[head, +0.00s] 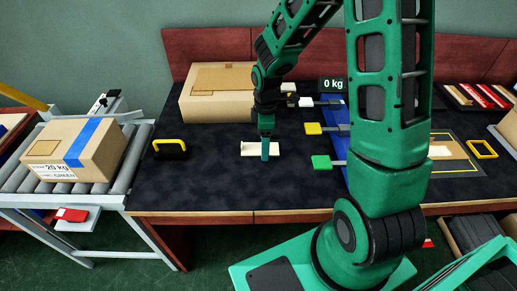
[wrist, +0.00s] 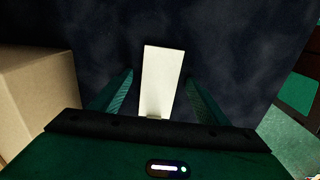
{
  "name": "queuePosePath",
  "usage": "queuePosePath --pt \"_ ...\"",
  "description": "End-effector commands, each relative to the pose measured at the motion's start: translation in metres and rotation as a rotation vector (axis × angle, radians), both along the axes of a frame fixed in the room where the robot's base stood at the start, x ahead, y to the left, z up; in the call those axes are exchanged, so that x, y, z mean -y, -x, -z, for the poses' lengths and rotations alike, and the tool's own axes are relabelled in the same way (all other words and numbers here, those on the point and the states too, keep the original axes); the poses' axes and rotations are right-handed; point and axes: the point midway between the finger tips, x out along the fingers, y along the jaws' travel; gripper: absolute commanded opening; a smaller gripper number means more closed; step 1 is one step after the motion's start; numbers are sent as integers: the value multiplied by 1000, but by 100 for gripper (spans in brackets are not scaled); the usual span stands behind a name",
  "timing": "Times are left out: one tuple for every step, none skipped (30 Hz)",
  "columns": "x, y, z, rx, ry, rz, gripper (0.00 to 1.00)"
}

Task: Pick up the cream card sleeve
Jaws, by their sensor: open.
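The cream card sleeve (head: 254,148) lies flat on the dark table mat in the head view, in front of the large cardboard box. It shows as a pale rectangle in the wrist view (wrist: 161,80). My gripper (head: 266,150) points down at the sleeve, with a finger hiding part of it in the head view. In the wrist view my gripper (wrist: 160,95) is open, with one finger on each side of the sleeve and gaps between. I cannot tell the exact height of the fingertips over the mat.
A large cardboard box (head: 217,97) stands behind the sleeve. A black and yellow handled item (head: 170,148) lies to the left. Yellow (head: 313,128) and green (head: 321,162) tabs are to the right. A roller conveyor (head: 108,180) carries a taped box (head: 76,150) at far left.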

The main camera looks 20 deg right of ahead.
Motion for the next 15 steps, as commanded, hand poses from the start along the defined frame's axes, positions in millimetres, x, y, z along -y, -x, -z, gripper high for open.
queuePosePath --pt "0 0 0 0 0 0 69" --pt "0 0 0 1 0 0 69" --pt "0 0 0 0 0 0 69" --pt "0 0 0 1 0 0 69" --pt "0 0 0 1 0 0 66" --pt "0 0 0 1 0 0 57" --pt "0 0 0 0 0 0 50" --pt "0 0 0 0 0 0 42" --pt "0 0 0 1 0 0 33" --pt "0 0 0 1 0 0 26" --pt "0 0 0 1 0 0 25" --pt "0 0 0 1 0 0 25" --pt "0 0 0 1 0 0 25" --pt "0 0 0 1 0 0 25" --pt "0 0 0 1 0 0 25"
